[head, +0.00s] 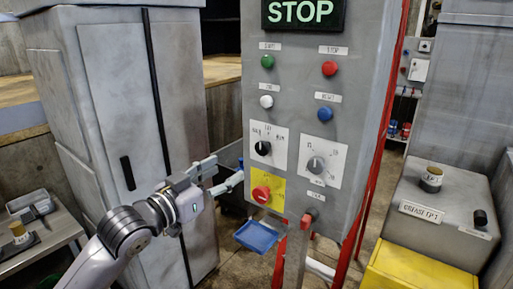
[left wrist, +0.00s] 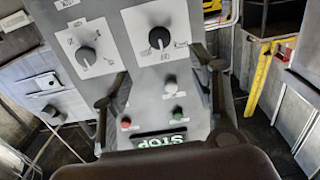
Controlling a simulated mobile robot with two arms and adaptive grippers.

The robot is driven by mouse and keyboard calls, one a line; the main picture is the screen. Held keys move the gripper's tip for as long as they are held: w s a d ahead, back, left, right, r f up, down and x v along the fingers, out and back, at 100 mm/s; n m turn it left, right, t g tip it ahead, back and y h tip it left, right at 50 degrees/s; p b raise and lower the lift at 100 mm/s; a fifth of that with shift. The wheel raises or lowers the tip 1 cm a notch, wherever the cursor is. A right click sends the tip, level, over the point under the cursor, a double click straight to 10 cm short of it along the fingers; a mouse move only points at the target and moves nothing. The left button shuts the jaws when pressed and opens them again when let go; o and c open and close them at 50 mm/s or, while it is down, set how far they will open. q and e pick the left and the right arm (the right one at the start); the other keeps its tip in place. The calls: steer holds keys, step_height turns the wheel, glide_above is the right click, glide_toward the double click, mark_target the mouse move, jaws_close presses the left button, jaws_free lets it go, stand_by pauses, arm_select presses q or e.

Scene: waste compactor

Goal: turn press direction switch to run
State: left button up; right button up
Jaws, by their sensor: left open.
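The likely press direction switch is a black knob (head: 263,148) on a white plate on the left of the grey control panel (head: 290,92). Small labels surround it, one apparently reading RUN at upper right; where the knob points is too small to tell. In the left wrist view the panel is upside down, and this knob (left wrist: 159,38) lies between and beyond my fingers. My left gripper (head: 229,168) is open and empty, left of and slightly below the knob, apart from it. My right gripper is not in view.
A second knob (head: 315,164) sits right of the switch. A red knob on a yellow plate (head: 261,194) is below it. Green, red, white and blue buttons are above, under a lit STOP sign (head: 303,12). A grey cabinet (head: 120,110) stands left; a blue bin (head: 256,237) is below.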

mark_target(261, 150)
arm_select(q)
steer(key=p+x, duration=0.3)
steer(key=x, duration=0.9)
steer(key=shift+r, duration=0.1)
steer(key=shift+w+d, duration=0.35)
steer(key=shift+w, duration=0.1)
steer(key=shift+c, duration=0.2)
steer(key=c, duration=1.1)
